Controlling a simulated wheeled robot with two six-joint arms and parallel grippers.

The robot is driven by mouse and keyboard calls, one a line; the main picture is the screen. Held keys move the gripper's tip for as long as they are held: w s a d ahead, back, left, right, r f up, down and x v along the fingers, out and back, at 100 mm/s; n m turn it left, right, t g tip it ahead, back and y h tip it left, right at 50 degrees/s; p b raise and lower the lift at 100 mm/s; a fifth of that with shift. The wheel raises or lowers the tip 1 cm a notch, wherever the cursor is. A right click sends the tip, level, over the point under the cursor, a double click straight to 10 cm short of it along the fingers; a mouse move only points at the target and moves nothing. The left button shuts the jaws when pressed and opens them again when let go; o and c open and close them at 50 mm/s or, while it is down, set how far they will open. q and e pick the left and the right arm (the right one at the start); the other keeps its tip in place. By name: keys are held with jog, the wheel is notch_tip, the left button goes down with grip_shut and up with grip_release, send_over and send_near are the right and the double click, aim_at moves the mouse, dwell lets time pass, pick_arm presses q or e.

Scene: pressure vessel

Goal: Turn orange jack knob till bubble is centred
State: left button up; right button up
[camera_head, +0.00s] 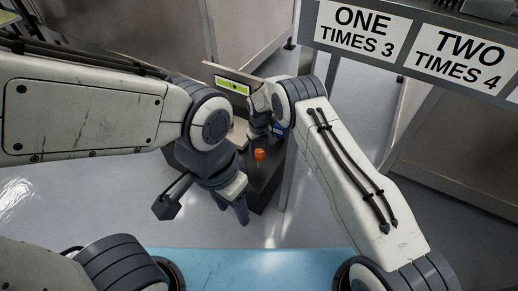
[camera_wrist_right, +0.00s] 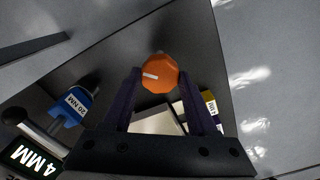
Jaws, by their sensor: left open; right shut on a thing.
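The orange jack knob (camera_head: 259,154) stands on a dark block in the middle of the head view. In the right wrist view the faceted orange knob (camera_wrist_right: 160,73), with a white mark on its face, sits between the fingertips of my right gripper (camera_wrist_right: 159,76), which is shut on it. The green bubble level (camera_head: 232,85) shows behind my arms in the head view. A dark mark shows on its strip, too small to tell how well it is centred. My left gripper (camera_head: 241,208) is open and empty, in front of the knob and to its lower left.
In the right wrist view, a blue 20 NM tool (camera_wrist_right: 77,105) and a 4 MM display (camera_wrist_right: 34,160) are at the left, and a yellow labelled piece (camera_wrist_right: 209,102) is right of the fingers. A sign frame (camera_head: 405,45) stands at the upper right in the head view.

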jog(key=n, duration=0.4)
jog(key=shift+n+p, duration=0.3)
jog(key=shift+n, duration=0.1)
jog(key=n, duration=0.4)
jog(key=shift+n, duration=0.3)
jog(key=o, duration=1.4)
jog(key=shift+r, duration=0.15)
